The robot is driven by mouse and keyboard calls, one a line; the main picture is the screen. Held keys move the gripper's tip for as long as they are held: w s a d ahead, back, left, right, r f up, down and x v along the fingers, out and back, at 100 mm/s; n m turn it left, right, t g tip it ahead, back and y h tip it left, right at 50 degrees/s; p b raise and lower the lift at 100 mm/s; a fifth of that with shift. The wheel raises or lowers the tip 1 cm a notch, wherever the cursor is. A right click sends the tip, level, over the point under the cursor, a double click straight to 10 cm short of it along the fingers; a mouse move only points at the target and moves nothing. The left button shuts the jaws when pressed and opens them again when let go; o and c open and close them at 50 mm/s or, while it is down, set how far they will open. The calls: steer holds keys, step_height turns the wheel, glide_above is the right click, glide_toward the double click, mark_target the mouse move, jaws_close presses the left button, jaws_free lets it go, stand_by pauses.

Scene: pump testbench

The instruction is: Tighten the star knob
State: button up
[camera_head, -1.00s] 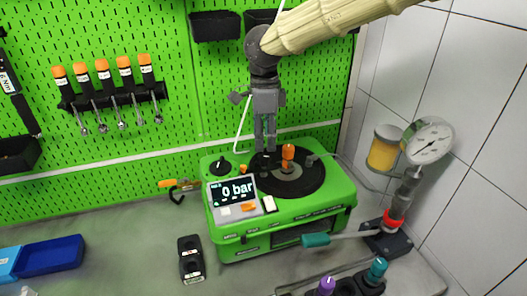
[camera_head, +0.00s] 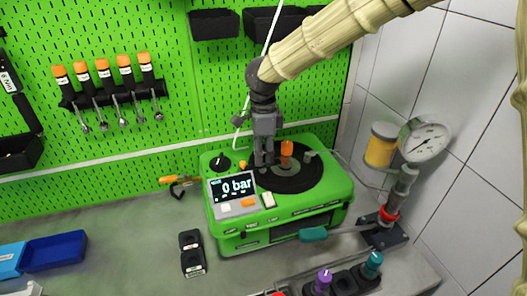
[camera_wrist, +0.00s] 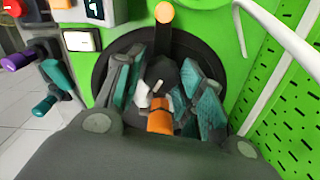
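The green pump testbench (camera_head: 280,225) stands on the grey table. My gripper (camera_head: 263,160) points down at the left edge of the dark round disc on its top. In the wrist view my gripper (camera_wrist: 165,95) has its two teal-padded fingers spread apart. A dark knob-like piece (camera_wrist: 162,76) with a light mark shows between them, with gaps on both sides; I cannot tell surely that it is the star knob. A small orange cylinder (camera_wrist: 160,120) is just in front of it. The head view hides this spot behind my fingers. A black round knob (camera_head: 220,164) sits further left.
An orange upright handle (camera_head: 286,152) stands close right of my gripper. The display (camera_head: 232,187) reads 0 bar. A bent white tube (camera_wrist: 275,30) runs beside the fingers. A pressure gauge (camera_head: 424,139) stands right. The green pegboard (camera_head: 210,90) is close behind.

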mark_target(264, 153)
steer(key=c, duration=0.4)
steer(key=shift+c, duration=0.2)
steer(key=shift+m+p, duration=0.4)
steer(key=shift+p, duration=0.05)
steer(key=shift+f, duration=0.1)
steer(key=o, duration=1)
step_height(264, 153, up, 12)
steer(key=shift+r, duration=0.1)
